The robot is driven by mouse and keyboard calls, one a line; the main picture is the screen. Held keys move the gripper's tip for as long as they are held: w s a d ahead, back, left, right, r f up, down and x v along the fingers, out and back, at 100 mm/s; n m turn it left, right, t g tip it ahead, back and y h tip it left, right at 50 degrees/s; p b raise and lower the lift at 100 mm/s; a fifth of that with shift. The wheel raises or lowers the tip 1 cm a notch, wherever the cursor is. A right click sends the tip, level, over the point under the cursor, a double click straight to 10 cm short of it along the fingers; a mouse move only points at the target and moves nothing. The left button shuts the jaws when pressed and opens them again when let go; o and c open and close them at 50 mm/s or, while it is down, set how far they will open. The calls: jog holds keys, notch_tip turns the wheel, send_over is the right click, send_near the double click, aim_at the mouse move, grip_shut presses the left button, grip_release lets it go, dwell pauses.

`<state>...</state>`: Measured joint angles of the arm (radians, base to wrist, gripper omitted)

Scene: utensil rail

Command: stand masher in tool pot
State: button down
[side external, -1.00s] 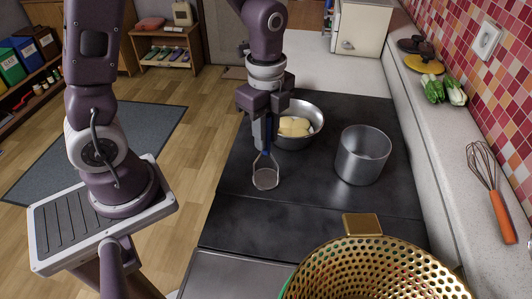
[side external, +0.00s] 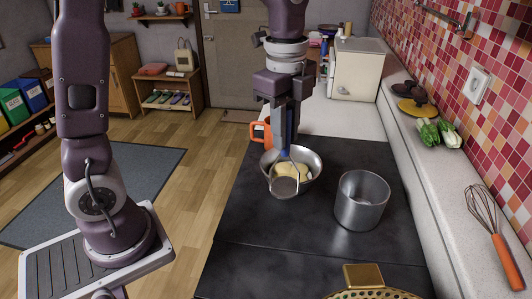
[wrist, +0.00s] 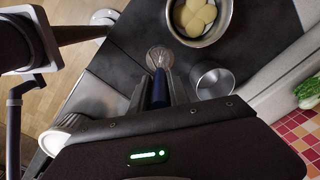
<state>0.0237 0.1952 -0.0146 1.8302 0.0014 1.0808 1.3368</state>
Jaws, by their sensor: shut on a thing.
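The masher has a blue handle (wrist: 160,88) and a round metal head (side external: 284,187). My gripper (side external: 287,128) is shut on the handle, and the masher hangs head down above the dark worktop. In the side view its head overlaps the front of the bowl; the wrist view shows the head (wrist: 160,58) apart from the bowl. The tool pot, an open grey metal cylinder (side external: 362,203), stands upright to the right of the masher and looks empty. It also shows in the wrist view (wrist: 213,82), to the right of the handle.
A metal bowl (side external: 314,161) with yellow potatoes (side external: 292,171) stands behind the masher. An orange-handled item (side external: 261,132) is partly hidden behind it. A gold colander (side external: 365,277) is at the front edge. A whisk (side external: 490,225) lies on the right ledge. Worktop before the pot is clear.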

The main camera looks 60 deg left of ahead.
jog(key=w+d+r+t, duration=0.1)
jog(key=w+d+r, duration=0.25)
jog(key=w, duration=0.35)
jog(key=w+d+r+t, duration=0.1)
jog(key=w+d+r, duration=0.1)
jog(key=w+d, duration=0.4)
jog(key=s+x, duration=0.1)
jog(key=x, duration=1.3)
jog(key=shift+s+a+f+h, duration=0.3)
jog(key=shift+s+a+f, duration=0.05)
jog(key=shift+a, duration=0.05)
jog(key=shift+f, duration=0.7)
jog(key=c, duration=1.1)
grip_release()
jog(key=shift+c, duration=0.2)
